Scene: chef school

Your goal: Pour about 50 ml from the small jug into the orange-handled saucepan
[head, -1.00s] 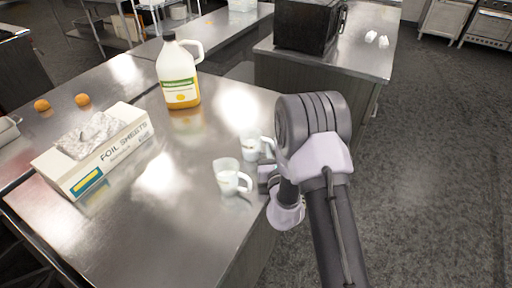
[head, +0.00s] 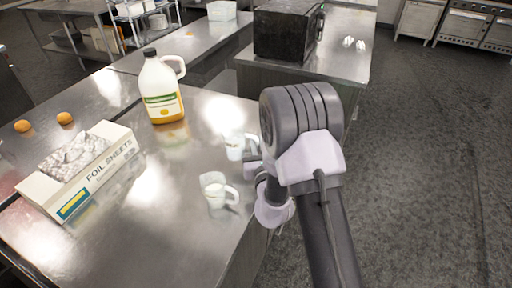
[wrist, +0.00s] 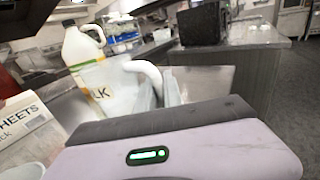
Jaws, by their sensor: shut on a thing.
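A clear jug with a white handle (head: 234,150) is in my gripper (head: 252,166), close to the right edge of the steel table. In the wrist view the jug (wrist: 118,92) shows the letters "LK", and its handle is at the jaws (wrist: 170,88). It looks roughly upright; whether its base touches the table is unclear. A second, similar jug (head: 214,192) with whitish contents stands nearer on the table, left of my wrist. No orange-handled saucepan shows in either view.
A large bottle (head: 162,95) with orange contents and a foil sheets box (head: 82,165) stand on the table (head: 150,225). Two oranges (head: 65,118) lie at the left. A black oven (head: 285,32) stands on a farther counter. Open floor (head: 430,170) lies to the right.

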